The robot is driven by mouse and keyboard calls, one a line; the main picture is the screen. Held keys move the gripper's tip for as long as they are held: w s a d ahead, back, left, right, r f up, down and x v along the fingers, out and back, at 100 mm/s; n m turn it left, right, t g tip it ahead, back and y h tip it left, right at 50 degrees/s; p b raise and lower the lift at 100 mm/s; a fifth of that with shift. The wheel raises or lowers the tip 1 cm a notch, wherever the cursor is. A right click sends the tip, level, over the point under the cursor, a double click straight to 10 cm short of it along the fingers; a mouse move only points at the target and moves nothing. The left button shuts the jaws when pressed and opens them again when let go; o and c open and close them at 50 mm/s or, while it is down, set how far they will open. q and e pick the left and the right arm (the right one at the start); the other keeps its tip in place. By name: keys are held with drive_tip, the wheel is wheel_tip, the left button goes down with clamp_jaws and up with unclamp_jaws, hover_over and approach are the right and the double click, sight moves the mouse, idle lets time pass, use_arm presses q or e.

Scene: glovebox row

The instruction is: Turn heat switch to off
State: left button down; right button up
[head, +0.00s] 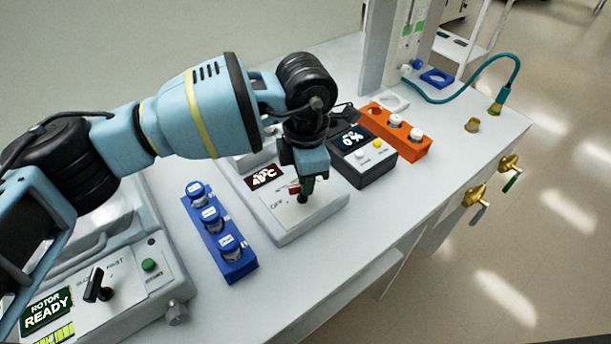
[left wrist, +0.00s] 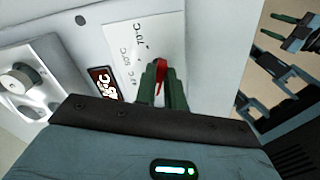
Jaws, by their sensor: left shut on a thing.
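The heat switch is a small red lever (head: 294,188) on the sloped white panel of the heater (head: 280,222), beside a display that seems to read 49°C. In the left wrist view the red lever (left wrist: 161,70) stands between the green fingers, near printed temperature marks. My left gripper (head: 304,197) points down at the panel and is shut on the lever. Its fingers partly hide the lever and some labels, so I cannot read its exact setting. What looks like my right gripper (left wrist: 277,27) shows at the upper right of the left wrist view, fingers apart and empty, away from the heater.
A blue rack (head: 232,262) with capped vials stands left of the heater. A dark device (head: 375,175) reading 0% and an orange rack (head: 410,152) stand to its right. A rotor machine (head: 130,275) is at the left. The counter's front strip is clear.

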use_arm(q)
drive_tip(key=c, duration=1.5)
unclamp_jaws()
drive_tip(key=shift+r, duration=0.1)
drive_tip(key=shift+r, duration=3.85)
drive_tip(key=shift+f, duration=0.1)
